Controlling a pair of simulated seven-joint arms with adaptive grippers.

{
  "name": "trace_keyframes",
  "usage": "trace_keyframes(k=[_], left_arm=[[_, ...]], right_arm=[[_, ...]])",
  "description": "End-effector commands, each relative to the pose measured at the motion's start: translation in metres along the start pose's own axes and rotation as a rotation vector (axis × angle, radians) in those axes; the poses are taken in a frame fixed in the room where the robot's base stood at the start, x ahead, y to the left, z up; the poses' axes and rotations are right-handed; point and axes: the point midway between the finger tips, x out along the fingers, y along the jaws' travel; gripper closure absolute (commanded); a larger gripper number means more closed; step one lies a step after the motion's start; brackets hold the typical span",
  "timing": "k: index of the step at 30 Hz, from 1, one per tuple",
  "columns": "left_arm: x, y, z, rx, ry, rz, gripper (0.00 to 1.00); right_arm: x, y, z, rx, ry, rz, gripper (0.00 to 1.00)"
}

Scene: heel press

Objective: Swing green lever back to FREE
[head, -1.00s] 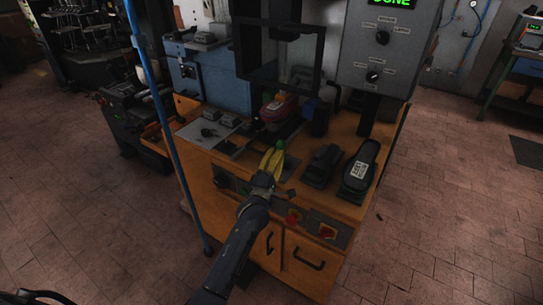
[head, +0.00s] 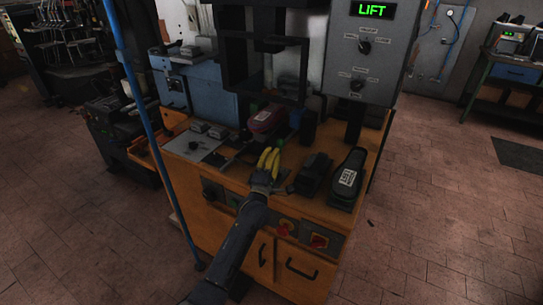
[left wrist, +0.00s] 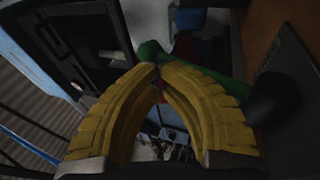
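The green lever (left wrist: 222,62) shows in the left wrist view as a green bar with a rounded end, running right to a black part (left wrist: 275,97). A dark plate (left wrist: 285,65) marked FREE lies beside it at the right. My left gripper (left wrist: 159,68) has its yellow fingers arched together, tips meeting just in front of the lever's rounded end. Whether they touch it I cannot tell. In the head view the left gripper (head: 269,152) is over the front of the orange bench, and the lever is mostly hidden there. My right gripper is out of view.
A red shoe (head: 267,119) sits under the black press frame (head: 232,75), just behind the gripper. Black shoe-shaped pedals (head: 347,178) stand to the right on the orange bench (head: 225,180). The grey control box (head: 375,45) reads LIFT.

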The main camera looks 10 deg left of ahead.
Motion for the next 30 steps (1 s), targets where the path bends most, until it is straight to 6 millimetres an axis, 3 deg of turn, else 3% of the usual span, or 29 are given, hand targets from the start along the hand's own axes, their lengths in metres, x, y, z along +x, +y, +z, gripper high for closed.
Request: trace_keyframes(k=[21, 30], left_arm=[[0.005, 0.001, 0.002, -0.001, -0.002, 0.004, 1.00], [-0.013, 0.014, 0.015, -0.008, -0.016, 0.002, 1.00]], right_arm=[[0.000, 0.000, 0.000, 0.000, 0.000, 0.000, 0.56], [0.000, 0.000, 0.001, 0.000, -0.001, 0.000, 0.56]])
